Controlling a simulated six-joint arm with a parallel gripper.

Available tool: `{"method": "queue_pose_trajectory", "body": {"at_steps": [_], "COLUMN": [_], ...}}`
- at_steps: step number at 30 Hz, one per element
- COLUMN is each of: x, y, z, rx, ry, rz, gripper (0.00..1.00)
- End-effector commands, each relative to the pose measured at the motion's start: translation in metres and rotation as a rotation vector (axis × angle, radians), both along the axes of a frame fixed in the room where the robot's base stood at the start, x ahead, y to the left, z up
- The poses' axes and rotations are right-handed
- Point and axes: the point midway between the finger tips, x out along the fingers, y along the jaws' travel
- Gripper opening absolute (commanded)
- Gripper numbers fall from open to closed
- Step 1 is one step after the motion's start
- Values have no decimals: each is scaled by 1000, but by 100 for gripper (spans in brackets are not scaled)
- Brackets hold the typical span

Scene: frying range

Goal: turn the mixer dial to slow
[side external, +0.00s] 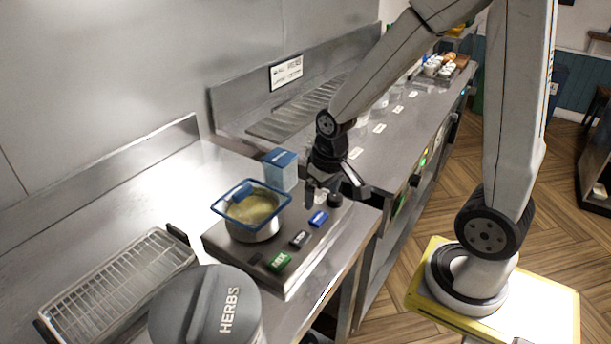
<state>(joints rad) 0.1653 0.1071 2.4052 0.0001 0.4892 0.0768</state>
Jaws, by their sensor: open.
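The mixer (287,278) is a flat metal unit on the steel counter. A bowl (262,231) of yellowish batter with a blue square rim sits on it. A small round black knob, apparently the dial (334,200), is at its right end, beside a blue button (318,218), a black button (300,239) and a green button (279,261). My gripper (336,195) is open, pointing down, with its fingers spread to either side of the dial in this view. I cannot tell whether they touch it. The dial's marking and setting are too small to read.
A blue and white box (281,170) stands behind the bowl. A grey herbs canister (206,312) is in the front, with a wire rack (120,285) to its left. A grated strip (298,108) and a tray of cups (440,68) lie farther back.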

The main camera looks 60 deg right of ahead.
Motion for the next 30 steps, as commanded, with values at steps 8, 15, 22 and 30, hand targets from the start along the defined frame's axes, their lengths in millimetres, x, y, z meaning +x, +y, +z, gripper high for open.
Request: {"method": "queue_pose_trajectory", "body": {"at_steps": [8,15,22,30], "x": [16,17,17,17], "y": [-70,-93,-93,-93], "z": [0,1,-1,-18], "rx": [35,48,48,49], "ry": [101,133,134,135], "rz": [-281,-370,-370,-369], "gripper": [94,94,94,94]}}
